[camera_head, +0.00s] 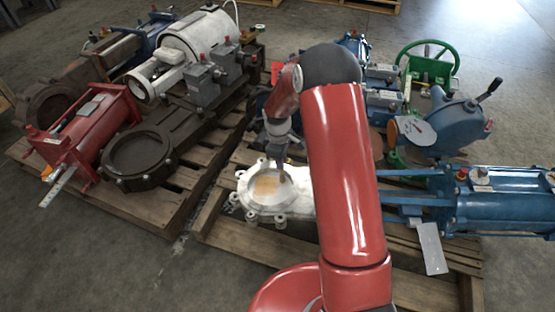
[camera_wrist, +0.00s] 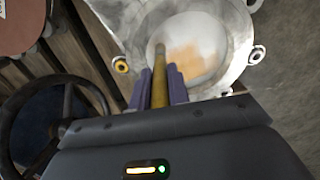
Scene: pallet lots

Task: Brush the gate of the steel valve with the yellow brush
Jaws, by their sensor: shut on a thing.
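The steel valve (camera_head: 300,202) lies on a wooden pallet in the middle of the head view. Its round pale gate (camera_head: 262,199) faces up and has a tan patch on it. In the wrist view, the steel valve (camera_wrist: 240,35) fills the top, and its gate (camera_wrist: 207,68) shows an orange-tan patch. My gripper (camera_head: 283,166) is above the gate, pointing down. In the wrist view, its purple fingers (camera_wrist: 163,85) are shut on the yellow brush (camera_wrist: 159,88). The brush's far end overlaps the gate's left part; I cannot tell whether it touches. In the head view, the brush is not clearly visible.
A blue actuator (camera_head: 505,208) lies to the right, with a green handwheel (camera_head: 428,66) behind. A red cylinder (camera_head: 105,125) and dark round-flanged valve (camera_head: 138,158) are on the left pallet. A dark handwheel (camera_wrist: 50,90) is left in the wrist view. The front floor is bare.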

